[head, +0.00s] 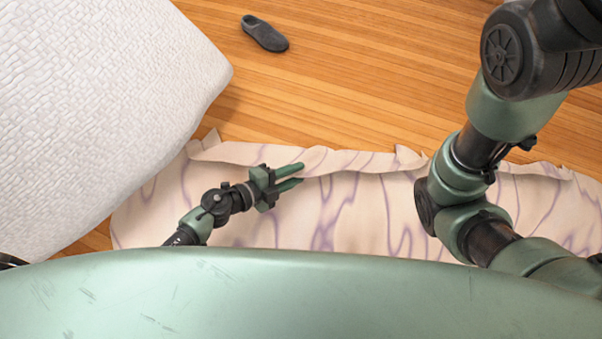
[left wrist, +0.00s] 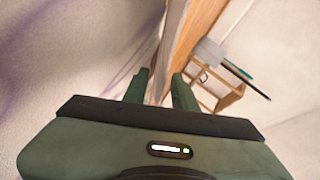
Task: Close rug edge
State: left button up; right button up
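A cream rug with purple veins (head: 345,212) lies on the floor in the head view. Its far edge (head: 345,160) is wavy and looks curled or raised. My left gripper (head: 302,174) is over the rug close to this edge, its fingers pointing right. In the left wrist view the two fingers (left wrist: 161,88) stand apart with a gap between them. The rug (left wrist: 70,60) fills the left of that view.
A bed or seat with a white woven cover (head: 95,105) stands at the left, next to the rug. A dark slipper (head: 265,33) lies on the wooden floor (head: 340,95), which is otherwise clear beyond the rug. A wooden shelf (left wrist: 220,97) shows in the left wrist view.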

pick_arm(q)
jog(key=shift+x, duration=1.15)
jog(key=shift+c, duration=0.4)
grip_shut()
jog(key=shift+a, duration=0.1)
